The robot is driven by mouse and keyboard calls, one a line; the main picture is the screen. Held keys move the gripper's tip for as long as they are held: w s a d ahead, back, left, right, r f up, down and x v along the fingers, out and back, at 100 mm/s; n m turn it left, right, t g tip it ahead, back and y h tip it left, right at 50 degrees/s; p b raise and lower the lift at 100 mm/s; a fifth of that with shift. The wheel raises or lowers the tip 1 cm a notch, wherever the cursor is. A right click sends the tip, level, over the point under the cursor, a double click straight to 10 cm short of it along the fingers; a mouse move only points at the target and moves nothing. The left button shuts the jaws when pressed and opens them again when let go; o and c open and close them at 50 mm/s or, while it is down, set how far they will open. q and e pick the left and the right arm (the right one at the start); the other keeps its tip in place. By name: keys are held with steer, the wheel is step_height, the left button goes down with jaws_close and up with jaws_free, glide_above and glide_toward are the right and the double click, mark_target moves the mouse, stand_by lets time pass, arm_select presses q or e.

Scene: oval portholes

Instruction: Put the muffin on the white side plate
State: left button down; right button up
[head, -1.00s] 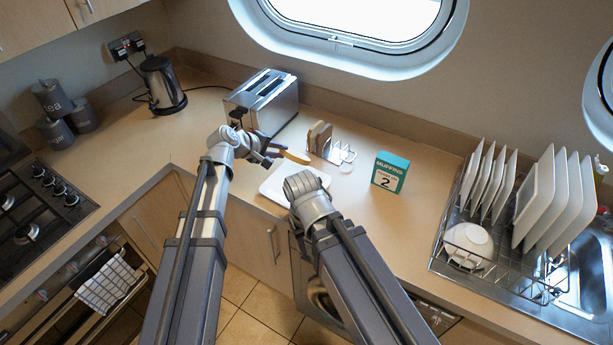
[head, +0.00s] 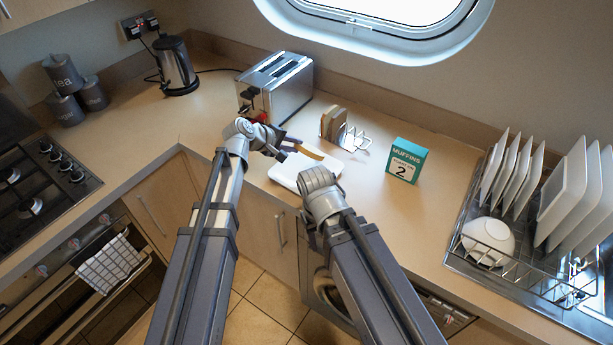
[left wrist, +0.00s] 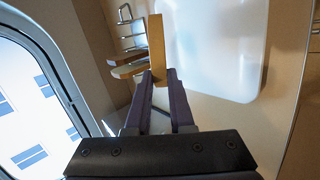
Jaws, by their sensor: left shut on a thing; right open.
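The muffin is not clearly recognisable; a teal box (head: 406,160) marked "MUFFINS" and "2" stands on the counter. My left gripper (head: 291,150) is shut on a flat tan slice (head: 308,151), seen edge-on, and I cannot tell if it is the muffin. In the left wrist view the slice (left wrist: 156,48) stands up between the dark fingers (left wrist: 158,95), beside the edge of a white plate. The white plate (head: 287,174) lies at the counter's front edge, partly hidden by my right arm; it also shows in the left wrist view (left wrist: 215,50). My right gripper's fingers are hidden behind its wrist.
A wire toast rack (head: 357,140) holding tan slices (head: 334,120) stands behind the plate. A steel toaster (head: 276,88) is behind my left gripper. A dish rack (head: 470,262) with plates and a bowl (head: 488,241) is at right. Counter near the box is clear.

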arm_select(q)
step_height(320, 180, down, 4)
steer(key=b, duration=0.3)
steer(key=shift+f, duration=0.2)
arm_select(e)
step_height(320, 180, down, 4)
steer(key=shift+f, duration=0.15)
arm_select(q)
steer(key=shift+r, duration=0.1)
steer(key=c, duration=0.9)
jaws_free()
steer(key=shift+c, duration=0.2)
steer(key=p+v, duration=0.5)
steer(key=v, duration=0.3)
arm_select(e)
step_height(320, 180, up, 5)
steer(key=shift+r, duration=0.1)
